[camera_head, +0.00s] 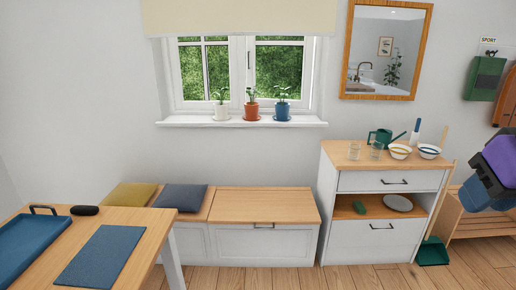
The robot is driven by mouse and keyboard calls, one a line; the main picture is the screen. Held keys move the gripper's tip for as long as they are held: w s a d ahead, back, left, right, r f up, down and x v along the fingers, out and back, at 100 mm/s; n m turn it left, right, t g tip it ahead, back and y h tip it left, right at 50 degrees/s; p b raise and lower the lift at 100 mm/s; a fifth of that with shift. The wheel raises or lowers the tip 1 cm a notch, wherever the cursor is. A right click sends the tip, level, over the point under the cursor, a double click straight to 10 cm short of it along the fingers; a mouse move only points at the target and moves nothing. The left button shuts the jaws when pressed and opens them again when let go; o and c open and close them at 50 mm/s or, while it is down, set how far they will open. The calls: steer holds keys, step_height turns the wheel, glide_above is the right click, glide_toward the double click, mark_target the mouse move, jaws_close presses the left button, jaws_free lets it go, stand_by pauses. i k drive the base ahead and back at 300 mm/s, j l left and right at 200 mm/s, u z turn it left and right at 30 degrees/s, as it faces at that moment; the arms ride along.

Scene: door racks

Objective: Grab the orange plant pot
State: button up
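The orange plant pot (251,111) stands upright on the white window sill (176,122). It holds a small green plant and sits on a small orange saucer. It is the middle one of three pots, between a white pot (221,113) on the left and a blue pot (282,112) on the right, with small gaps between them. A purple and dark blue shape (493,166) juts in at the right edge; I cannot tell if it is part of my arm. No gripper fingers show, and nothing touches the orange pot.
Below the window is a low wooden-topped bench (265,204) with two cushions. A table (140,228) with a blue tray and mat is at front left. A cabinet (342,152) with glasses, bowls and a green watering can stands to the right. Floor shows at lower right.

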mark_target(250, 109)
steer(key=i+u, duration=0.1)
steer(key=i, duration=0.5)
steer(key=i+u, duration=0.15)
steer(key=i, duration=0.4)
steer(key=i+l+u, duration=0.1)
steer(key=i, duration=0.5)
steer(key=i+j, duration=0.2)
steer(key=i, duration=0.3)
steer(key=i+j+z, duration=0.15)
steer(key=i, duration=0.35)
steer(key=i+j, duration=0.35)
steer(key=i, duration=0.15)
steer(key=i+j+z, duration=0.2)
steer(key=i+j, duration=0.05)
